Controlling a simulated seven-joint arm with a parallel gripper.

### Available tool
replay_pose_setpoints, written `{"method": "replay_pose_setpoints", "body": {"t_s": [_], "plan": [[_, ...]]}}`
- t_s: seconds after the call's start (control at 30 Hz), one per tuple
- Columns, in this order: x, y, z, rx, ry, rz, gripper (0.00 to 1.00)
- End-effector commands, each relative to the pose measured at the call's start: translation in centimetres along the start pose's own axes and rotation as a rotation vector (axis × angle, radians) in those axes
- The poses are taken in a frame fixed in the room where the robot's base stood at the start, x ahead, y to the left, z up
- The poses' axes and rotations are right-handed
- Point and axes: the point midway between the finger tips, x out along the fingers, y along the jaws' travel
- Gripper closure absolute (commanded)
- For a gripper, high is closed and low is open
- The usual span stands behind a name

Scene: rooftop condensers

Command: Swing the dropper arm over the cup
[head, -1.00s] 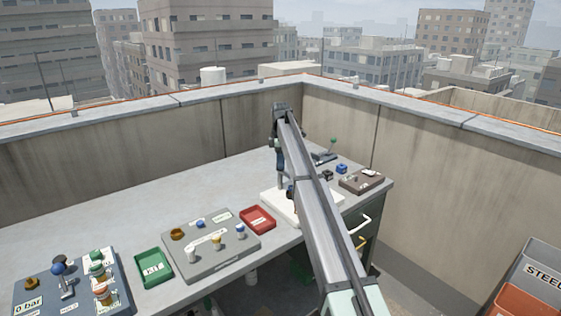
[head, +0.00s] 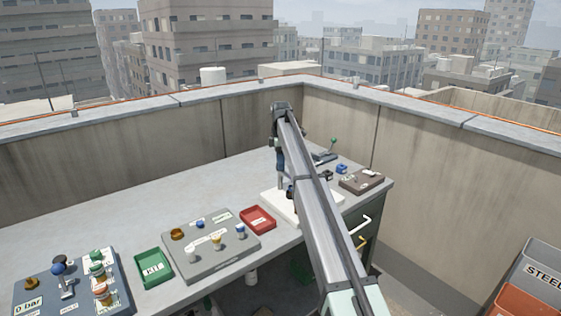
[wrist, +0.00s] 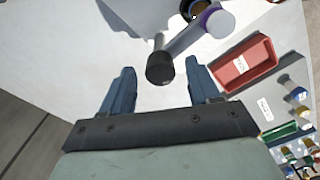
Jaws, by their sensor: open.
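My gripper (wrist: 160,66) is open, with its two blue fingers on either side of a black cylindrical knob. The knob (wrist: 160,70) sits at the end of the grey dropper arm (wrist: 186,38), which runs up and right to a pale round post with a purple ring (wrist: 214,20). A round dark-rimmed thing at the top edge (wrist: 188,8), cut off by the frame, may be the cup. In the head view my gripper (head: 281,180) is above the white base plate (head: 276,200), and my arm hides most of the dropper.
A red tray (head: 258,220) lies left of the base plate. Further left are a grey panel with several small jars (head: 215,252), a green tray (head: 153,268) and a dark valve panel (head: 30,285). A brown block (head: 361,181) and a green-knobbed lever (head: 333,142) stand right.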

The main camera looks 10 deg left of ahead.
Motion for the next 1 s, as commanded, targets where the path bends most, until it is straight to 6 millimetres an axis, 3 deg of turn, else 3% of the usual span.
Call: {"method": "replay_pose_setpoints", "body": {"t_s": [0.17,0.6,0.8,1.0], "plan": [[-2.3,0.1,0.0,0.000,0.000,0.002,0.39],[-10.5,0.1,0.0,0.000,0.000,0.001,0.39],[-12.7,0.1,0.0,0.000,0.000,0.000,0.39],[-13.5,0.0,0.0,0.000,0.000,0.000,0.39]]}}
